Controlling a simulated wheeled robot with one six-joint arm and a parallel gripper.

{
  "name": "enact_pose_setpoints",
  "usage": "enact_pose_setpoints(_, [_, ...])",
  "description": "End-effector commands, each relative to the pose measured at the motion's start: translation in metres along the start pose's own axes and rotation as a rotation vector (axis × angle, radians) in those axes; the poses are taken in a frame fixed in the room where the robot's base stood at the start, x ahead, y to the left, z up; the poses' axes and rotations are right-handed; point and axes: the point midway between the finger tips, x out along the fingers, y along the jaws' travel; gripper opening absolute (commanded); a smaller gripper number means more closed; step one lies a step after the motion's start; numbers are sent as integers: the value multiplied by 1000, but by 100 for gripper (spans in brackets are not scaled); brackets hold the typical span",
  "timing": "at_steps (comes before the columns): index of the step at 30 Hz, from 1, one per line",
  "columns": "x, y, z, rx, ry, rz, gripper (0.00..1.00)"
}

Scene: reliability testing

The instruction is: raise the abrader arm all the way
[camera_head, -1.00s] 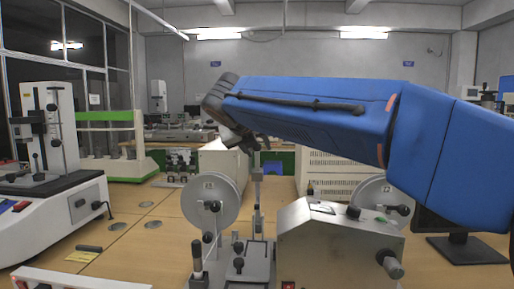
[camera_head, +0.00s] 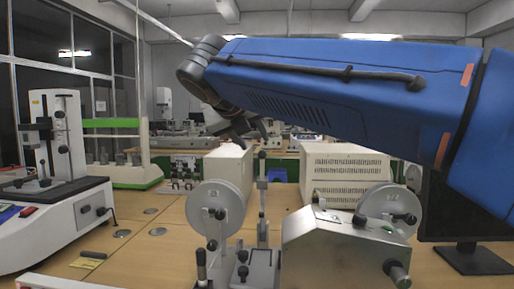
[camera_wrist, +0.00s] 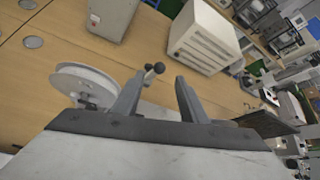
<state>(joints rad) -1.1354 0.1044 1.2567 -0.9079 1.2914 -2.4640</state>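The abrader stands on the bench with a metal housing (camera_head: 335,245) and a pale disc (camera_head: 215,208) on its left. An upright grey bar with a black knob on top, apparently the abrader arm (camera_head: 262,185), rises behind the disc. My gripper (camera_head: 256,132) is above and close to the knob, partly hidden by my wrist in the head view. In the wrist view my gripper (camera_wrist: 160,80) is open. The black knob (camera_wrist: 158,67) shows near the left fingertip, within the gap as seen. I cannot tell whether they touch.
A white tester (camera_head: 55,160) stands at the left. Cream cabinets (camera_head: 345,175) stand behind the abrader, and a dark monitor (camera_head: 465,225) is at the right. A second disc (camera_head: 388,208) sits behind the housing.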

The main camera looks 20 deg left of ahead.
Motion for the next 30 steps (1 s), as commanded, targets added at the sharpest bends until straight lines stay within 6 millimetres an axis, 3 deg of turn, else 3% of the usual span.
enact_pose_setpoints(6, [-38,1,0,-1,-1,2,39])
enact_pose_setpoints(12, [-56,1,0,-1,1,1,39])
enact_pose_setpoints(30, [-60,0,0,-1,1,-1,39])
